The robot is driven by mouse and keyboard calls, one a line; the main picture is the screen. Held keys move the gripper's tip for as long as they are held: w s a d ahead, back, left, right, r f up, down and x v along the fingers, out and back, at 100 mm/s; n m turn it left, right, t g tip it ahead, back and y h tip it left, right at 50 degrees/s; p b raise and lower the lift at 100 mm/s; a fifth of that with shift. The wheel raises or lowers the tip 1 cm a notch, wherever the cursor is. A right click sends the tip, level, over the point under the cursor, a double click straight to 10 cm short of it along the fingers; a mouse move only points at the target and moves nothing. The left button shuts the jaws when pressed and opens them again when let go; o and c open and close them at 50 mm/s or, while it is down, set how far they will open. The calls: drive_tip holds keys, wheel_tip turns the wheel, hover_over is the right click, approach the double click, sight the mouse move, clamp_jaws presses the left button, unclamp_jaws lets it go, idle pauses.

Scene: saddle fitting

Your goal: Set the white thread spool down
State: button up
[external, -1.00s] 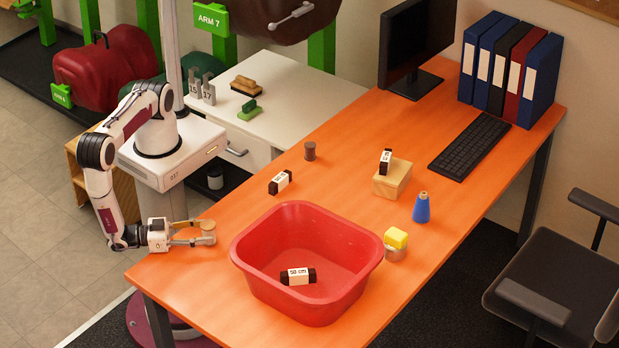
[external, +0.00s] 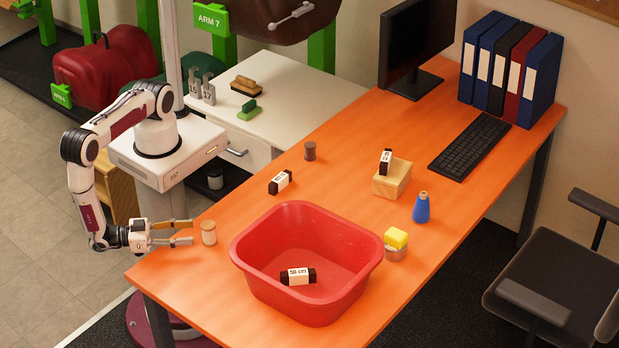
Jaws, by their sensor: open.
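The white thread spool (external: 208,232) stands upright on the orange table near its left edge. It is pale with a tan top. My gripper (external: 191,232) is open and empty, just left of the spool, its two fingers pointing right toward it. The fingertips are apart from the spool, with a small gap between.
A red basin (external: 250,262) holding a dark block with a white label (external: 298,276) stands to the right of the spool. Another labelled block (external: 280,182) and a brown spool (external: 310,151) lie farther back.

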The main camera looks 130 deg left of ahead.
drive_tip(key=shift+v, duration=3)
drive_tip(key=shift+w, duration=0.1)
drive_tip(key=w+d+h, duration=0.2)
drive_tip(key=w, duration=0.1)
drive_tip(key=w+d+r+g+h, duration=0.1)
drive_tip(key=w, duration=0.3)
drive_tip(key=w+d+r+g+h, duration=0.1)
drive_tip(key=w+d+h, duration=0.1)
drive_tip(key=w, duration=0.2)
drive_tip(key=shift+d+h, duration=0.3)
drive_tip(key=shift+d, duration=0.1)
drive_tip(key=w+d+r+m+h, duration=0.1)
drive_tip(key=w+d+r+h, duration=0.3)
drive_tip(key=w+r+h, duration=0.6)
drive_tip(key=a+r+m+g+h, duration=0.1)
drive_tip(key=a+r+m, duration=0.15)
drive_tip(key=r, duration=0.65)
drive_tip(key=a+r+m+g+h, duration=0.1)
drive_tip(key=a+r+m, duration=0.15)
drive_tip(key=r, duration=0.55)
drive_tip(key=s+a+r+m+g+y, duration=0.3)
drive_tip(key=s+a+y, duration=0.1)
drive_tip(key=s+a, duration=2)
drive_tip(key=a, duration=0.3)
drive_tip(key=shift+a+y, duration=0.2)
drive_tip(key=shift+y, duration=0.2)
